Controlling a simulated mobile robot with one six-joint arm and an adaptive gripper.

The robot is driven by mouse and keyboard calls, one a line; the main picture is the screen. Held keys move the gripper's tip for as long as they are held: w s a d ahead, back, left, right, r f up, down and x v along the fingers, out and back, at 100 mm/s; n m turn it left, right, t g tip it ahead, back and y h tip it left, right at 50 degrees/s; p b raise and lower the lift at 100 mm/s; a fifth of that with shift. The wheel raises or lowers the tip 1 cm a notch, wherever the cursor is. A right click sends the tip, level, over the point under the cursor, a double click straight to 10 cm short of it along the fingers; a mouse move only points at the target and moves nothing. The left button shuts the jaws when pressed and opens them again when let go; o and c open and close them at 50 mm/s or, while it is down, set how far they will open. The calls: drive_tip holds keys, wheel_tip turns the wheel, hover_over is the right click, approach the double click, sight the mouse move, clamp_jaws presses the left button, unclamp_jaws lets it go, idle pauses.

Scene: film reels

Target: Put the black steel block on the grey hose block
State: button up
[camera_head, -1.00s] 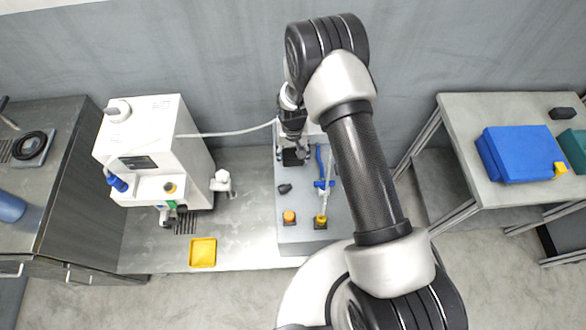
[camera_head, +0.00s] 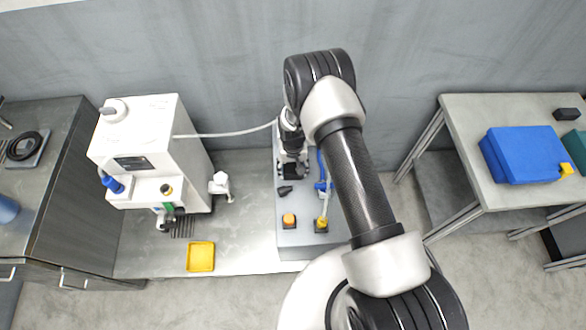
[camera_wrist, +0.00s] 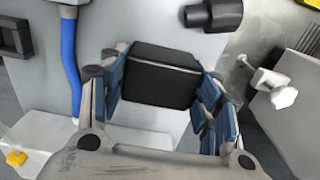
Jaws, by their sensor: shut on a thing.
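My gripper (camera_wrist: 162,88), also in the head view (camera_head: 292,160), is shut on the black steel block (camera_wrist: 160,76). The block sits between the blue finger pads and looks dark and box-shaped. In the head view its dark side (camera_head: 291,171) shows under the fingers, over the back part of a long grey block (camera_head: 293,237). A pale hose runs to that grey block from the white machine, so I take it as the grey hose block. I cannot tell whether the black block touches the grey top.
On the grey block are a blue hose (camera_wrist: 70,65), a black fitting (camera_wrist: 213,15), an orange button (camera_head: 289,220) and a yellow one (camera_head: 321,224). The white machine (camera_head: 150,150) and a white tap (camera_head: 221,186) stand left. A yellow tray (camera_head: 201,257) lies in front.

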drive_tip(key=shift+f, duration=0.15)
drive_tip(key=o, duration=1.9)
drive_tip(key=shift+c, duration=0.2)
